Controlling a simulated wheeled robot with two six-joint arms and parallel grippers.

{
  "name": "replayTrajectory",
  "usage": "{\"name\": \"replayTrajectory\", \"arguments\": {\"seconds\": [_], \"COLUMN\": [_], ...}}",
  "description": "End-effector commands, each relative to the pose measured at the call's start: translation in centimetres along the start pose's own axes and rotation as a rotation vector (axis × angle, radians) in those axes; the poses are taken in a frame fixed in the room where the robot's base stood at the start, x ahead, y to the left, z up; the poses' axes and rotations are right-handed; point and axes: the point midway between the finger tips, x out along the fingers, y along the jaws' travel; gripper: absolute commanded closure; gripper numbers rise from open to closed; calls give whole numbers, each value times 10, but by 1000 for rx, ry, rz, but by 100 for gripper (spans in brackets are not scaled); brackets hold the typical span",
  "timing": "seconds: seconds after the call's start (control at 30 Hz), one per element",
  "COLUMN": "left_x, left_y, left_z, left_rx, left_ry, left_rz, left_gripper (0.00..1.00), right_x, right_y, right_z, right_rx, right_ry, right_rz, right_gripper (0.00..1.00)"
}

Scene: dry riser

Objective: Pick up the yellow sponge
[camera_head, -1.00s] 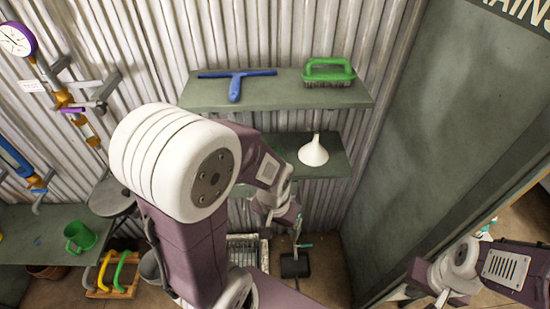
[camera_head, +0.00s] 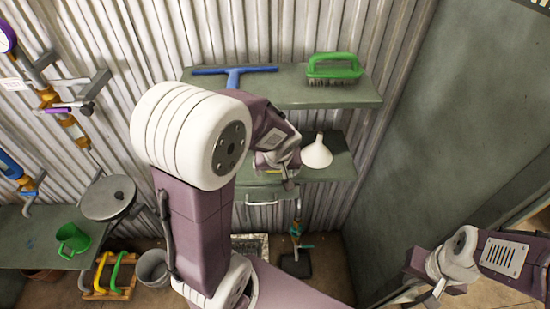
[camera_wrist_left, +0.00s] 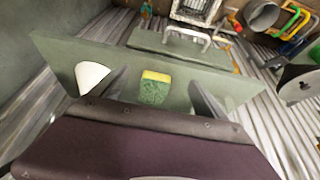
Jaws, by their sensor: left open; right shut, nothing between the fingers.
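The yellow sponge (camera_wrist_left: 154,87), with a green scouring side, sits on the lower green shelf (camera_wrist_left: 75,60) in the left wrist view. It lies between the spread fingers of my left gripper (camera_wrist_left: 158,82), which is open with nothing held. In the head view my left gripper (camera_head: 288,180) is at the lower shelf (camera_head: 335,170), left of the white funnel, and its wrist and arm hide the sponge. My right gripper (camera_head: 425,298) is low at the right, away from the shelves, shut and empty.
The white funnel (camera_head: 317,153) stands close beside my left gripper. The upper shelf (camera_head: 300,95) above holds a blue squeegee (camera_head: 234,73) and a green brush (camera_head: 334,67). A green mug (camera_head: 72,240) is on the left bench. A grey wall panel (camera_head: 440,130) bounds the right.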

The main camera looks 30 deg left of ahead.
Motion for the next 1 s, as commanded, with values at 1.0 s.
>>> {"name": "replayTrajectory", "arguments": {"seconds": [1.0], "left_x": [79], "left_y": [0], "left_z": [-70], "left_rx": [0], "left_ry": [0], "left_rz": [1], "left_gripper": [15], "right_x": [-28], "right_y": [-1], "right_z": [-3], "right_rx": [0], "right_ry": [0], "right_rz": [0], "right_gripper": [100]}}
